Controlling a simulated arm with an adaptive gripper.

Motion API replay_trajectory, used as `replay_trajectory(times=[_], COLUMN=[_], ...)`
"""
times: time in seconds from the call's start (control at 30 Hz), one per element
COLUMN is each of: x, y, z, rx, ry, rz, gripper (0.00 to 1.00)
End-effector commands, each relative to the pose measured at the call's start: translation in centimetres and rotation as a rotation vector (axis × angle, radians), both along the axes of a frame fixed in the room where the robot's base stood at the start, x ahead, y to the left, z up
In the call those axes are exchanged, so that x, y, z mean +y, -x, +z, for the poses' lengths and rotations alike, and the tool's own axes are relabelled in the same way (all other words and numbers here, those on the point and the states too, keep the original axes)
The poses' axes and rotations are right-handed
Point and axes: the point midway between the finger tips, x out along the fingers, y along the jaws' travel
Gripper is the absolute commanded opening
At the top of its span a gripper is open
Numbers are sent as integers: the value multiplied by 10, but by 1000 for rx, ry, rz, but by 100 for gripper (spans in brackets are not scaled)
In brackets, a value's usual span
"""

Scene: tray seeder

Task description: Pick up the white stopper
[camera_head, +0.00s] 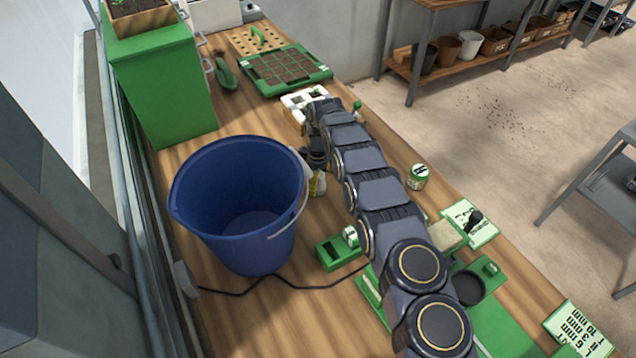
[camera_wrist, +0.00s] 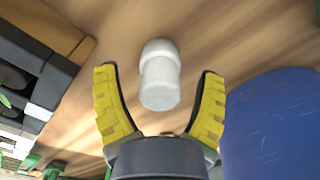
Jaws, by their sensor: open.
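The white stopper (camera_wrist: 160,75) lies on the wooden bench in the wrist view, with a rounded wider end and a narrower body. My gripper (camera_wrist: 158,71) has two yellow ribbed fingers, spread wide on either side of the stopper. Clear gaps show between the stopper and both fingers, so neither touches it. In the head view my gripper (camera_head: 317,186) is low beside the blue bucket, partly hidden by my arm. I cannot clearly pick out the stopper in that view.
The blue bucket (camera_head: 240,240) stands close to my gripper; it also fills the right of the wrist view (camera_wrist: 270,125). A green seed tray (camera_head: 321,74) lies farther back. A green holder (camera_head: 330,257) and a small tin (camera_head: 418,177) stand nearer the front. A dark cable crosses the bench.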

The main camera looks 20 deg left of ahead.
Motion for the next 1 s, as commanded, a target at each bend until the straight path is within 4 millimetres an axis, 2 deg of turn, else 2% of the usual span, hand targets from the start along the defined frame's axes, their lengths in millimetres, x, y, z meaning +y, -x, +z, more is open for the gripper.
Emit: replay_trajectory(times=[0.13, 0.17, 0.2, 0.27, 0.3, 0.33, 0.73, 0.87, 1.0], x=[0, 0, 0, 0, 0, 0, -1, -1, 0], y=[0, 0, 0, 0, 0, 0, 0, 0, -1], z=[0, 0, 0, 0, 0, 0, 4, 19, 46], rx=[0, 0, 1, 1, 1, 1, 3, 3, -2], ry=[0, 0, 0, 1, 1, 1, 2, 2, 0], rz=[0, 0, 0, 0, 0, 0, -1, -1, 0], gripper=[70, 66, 49, 23, 6, 3, 2, 2, 2])
